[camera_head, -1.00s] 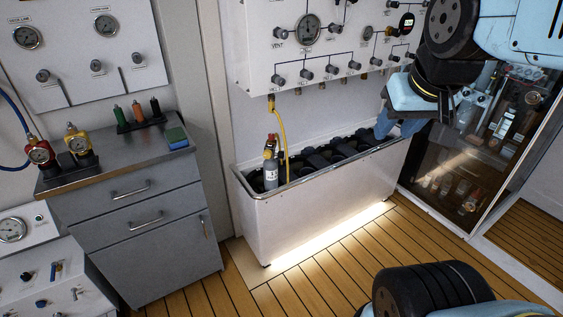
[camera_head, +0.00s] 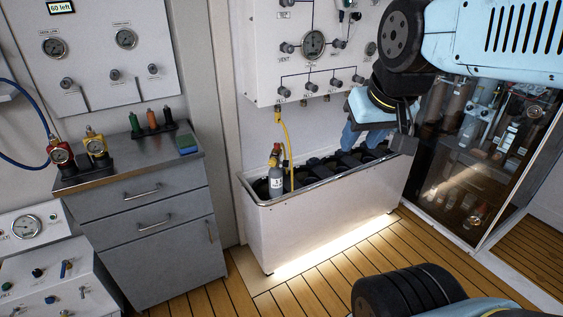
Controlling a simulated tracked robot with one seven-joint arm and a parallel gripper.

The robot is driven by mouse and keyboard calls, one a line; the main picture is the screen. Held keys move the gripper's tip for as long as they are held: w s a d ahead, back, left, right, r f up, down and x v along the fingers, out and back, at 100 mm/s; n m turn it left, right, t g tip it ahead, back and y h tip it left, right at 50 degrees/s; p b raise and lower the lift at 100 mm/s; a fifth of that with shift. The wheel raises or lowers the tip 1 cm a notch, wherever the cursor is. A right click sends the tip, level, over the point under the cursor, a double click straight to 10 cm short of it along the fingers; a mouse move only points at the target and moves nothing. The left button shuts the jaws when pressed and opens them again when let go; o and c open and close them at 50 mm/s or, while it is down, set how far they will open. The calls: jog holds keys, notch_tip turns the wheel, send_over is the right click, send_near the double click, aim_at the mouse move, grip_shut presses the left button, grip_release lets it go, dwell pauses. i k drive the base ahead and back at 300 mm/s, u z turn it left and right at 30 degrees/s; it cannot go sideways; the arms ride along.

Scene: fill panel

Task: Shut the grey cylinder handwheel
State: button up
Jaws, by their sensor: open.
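The grey cylinder (camera_head: 276,182) stands upright at the left end of the white trough (camera_head: 310,222). A fitting with red and brass-coloured parts (camera_head: 274,156) sits on its top; the handwheel is too small to make out clearly. A yellow hose (camera_head: 287,140) runs from the wall panel down beside the cylinder. My gripper (camera_head: 404,142) is open over the right end of the trough, well to the right of the cylinder and apart from it. My arm hides part of the wall panel.
The panel (camera_head: 262,75) with gauge and knobs hangs above the trough. Dark round holders (camera_head: 348,160) fill the trough's right part. A grey cabinet (camera_head: 150,215) with red and yellow regulators stands left. A glass-door cabinet (camera_head: 455,170) stands right.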

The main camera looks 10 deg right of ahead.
aim_at(285, 163)
jog(key=u, duration=0.05)
jog(key=i, duration=1)
jog(key=z, duration=0.05)
